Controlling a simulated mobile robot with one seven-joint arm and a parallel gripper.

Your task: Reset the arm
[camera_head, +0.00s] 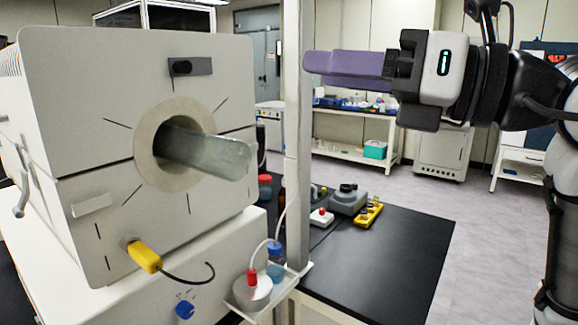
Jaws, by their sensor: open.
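My gripper (318,63) is in the upper middle of the head view, held level and pointing left. Its purple fingers are seen side-on, and nothing shows between or beyond them. My dark and silver arm comes in from the right edge. The fingertips overlap the edge of a pale vertical post in the picture; I cannot tell whether they touch it.
A black bench (395,262) carries a grey microscope-like device (349,199) and a yellow tool (369,214). A pale post (298,150) stands between dryer and arm. A small tray with bottles hangs low at centre. The floor (480,215) is clear at right.

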